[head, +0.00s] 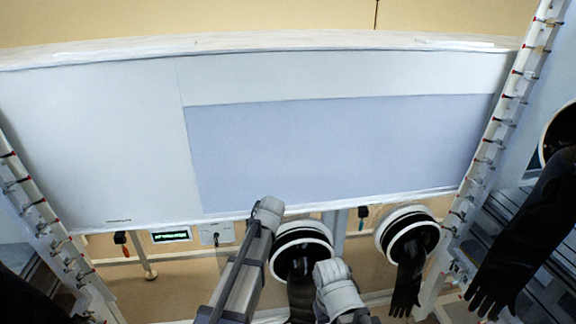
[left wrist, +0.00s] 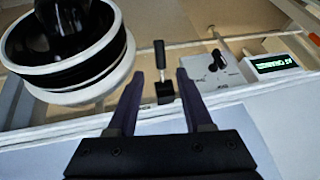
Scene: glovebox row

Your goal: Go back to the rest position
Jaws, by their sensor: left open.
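My left gripper (left wrist: 160,73) is open in the left wrist view, its two dark fingers apart. Nothing is held between them. Behind the gap stands a small black-handled lever (left wrist: 160,58); I cannot tell the distance to it. In the head view two grey arm links of mine rise from the bottom centre, in front of the glovebox front (head: 120,130). The left gripper's jaws cannot be made out there. No jaws of my right gripper show in either view.
A round glove port (head: 302,230) with a hanging black glove is close to my arms; another port (head: 383,240) is to its right. A display (head: 171,235) and a panel with a black knob (head: 215,226) are left.

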